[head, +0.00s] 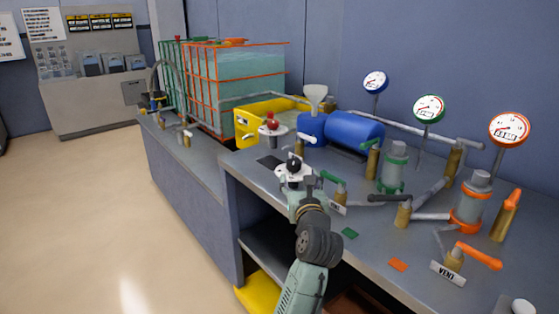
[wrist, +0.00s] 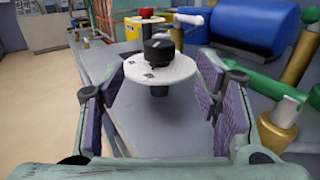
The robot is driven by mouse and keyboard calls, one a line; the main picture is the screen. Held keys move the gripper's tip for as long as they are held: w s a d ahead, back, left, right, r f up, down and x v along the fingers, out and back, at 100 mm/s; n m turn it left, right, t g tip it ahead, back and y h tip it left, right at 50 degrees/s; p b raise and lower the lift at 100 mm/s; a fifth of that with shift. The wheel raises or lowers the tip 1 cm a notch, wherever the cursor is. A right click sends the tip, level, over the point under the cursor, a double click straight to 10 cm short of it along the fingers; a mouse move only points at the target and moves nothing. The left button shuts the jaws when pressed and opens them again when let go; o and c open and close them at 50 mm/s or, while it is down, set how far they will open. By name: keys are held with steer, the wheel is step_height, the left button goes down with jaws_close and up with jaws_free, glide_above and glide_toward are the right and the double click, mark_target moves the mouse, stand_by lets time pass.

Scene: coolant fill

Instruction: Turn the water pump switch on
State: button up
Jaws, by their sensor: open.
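A black rotary knob on a round white plate (wrist: 140,70) stands on a short dark post; the knob (wrist: 158,50) is straight ahead in the wrist view. It also shows in the head view as the dark knob (head: 294,164) on the bench. A red knob (head: 271,121) on a second white plate stands behind it. No readable label tells which one is the water pump switch. My gripper (wrist: 161,88) is open, with purple-padded fingers to either side of the near white plate. Nothing is held between the fingers. In the head view my gripper (head: 297,187) partly hides the plate.
The grey bench (head: 350,212) carries a green-handled valve (head: 333,178) close right of my gripper. A blue tank (head: 354,131), a white funnel (head: 315,93) and a yellow bin (head: 247,123) stand behind. Gauges, pipes and orange-handled valves crowd the right. The floor at left is clear.

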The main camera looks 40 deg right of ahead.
mark_target(295, 166)
steer(key=p+x, duration=0.1)
steer(key=x, duration=0.9)
steer(key=shift+p, duration=0.4)
steer(key=shift+c, duration=0.4)
steer(key=c, duration=1.1)
